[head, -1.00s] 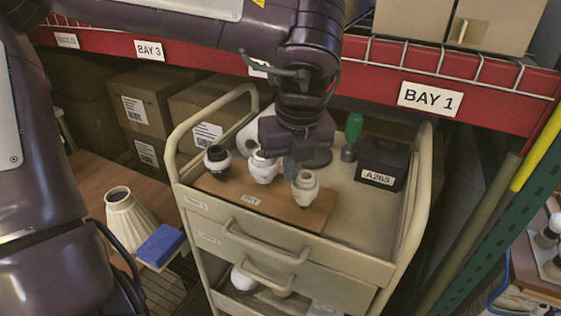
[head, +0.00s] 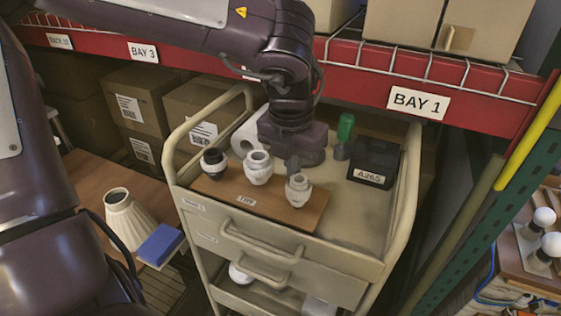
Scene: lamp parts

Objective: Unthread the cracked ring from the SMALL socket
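Three sockets stand upright in a row on a brown wooden board (head: 228,198) on top of the beige cart. The left one is a black socket (head: 214,162) with a pale ring around it. The middle one is a larger white socket (head: 258,168). The right one is a smaller off-white socket (head: 298,190) with a collar around it; I cannot make out a crack. My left gripper (head: 292,165) points down just behind the right socket. Its fingers are partly hidden, and I cannot tell whether they touch it or are open. My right gripper is not in view.
Raised cart rails (head: 405,190) flank the top. A lampshade (head: 130,218) and blue block (head: 161,244) sit at left.

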